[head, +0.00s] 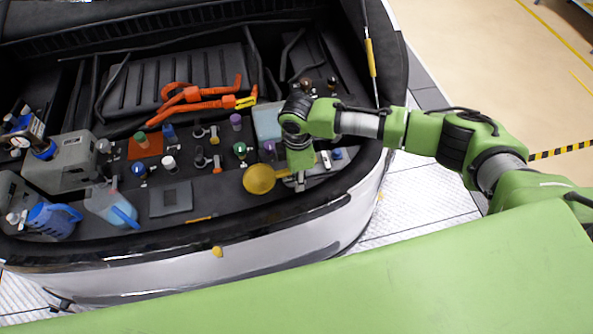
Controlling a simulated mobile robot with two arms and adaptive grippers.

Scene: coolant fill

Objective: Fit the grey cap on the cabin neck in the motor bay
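My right gripper (299,183) points down over the right front of the motor bay. Its fingers are small and partly hidden, so I cannot tell whether they are open or shut. I cannot make out a cap in them. A pale grey-white cap (168,162) stands upright in the middle of the bay's front deck; I cannot tell whether it is the grey cap. Several necks and caps stand around it, including a green one (240,149) and a purple one (236,121). I cannot tell which neck is the cabin neck. My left gripper is out of view.
A round yellow piece (258,179) lies just left of my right gripper. Orange cables (190,95) cross the bay behind. A blue jug (55,220), a clear jug (107,205) and a grey container (62,165) stand at the left. A prop rod (370,60) rises at the right.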

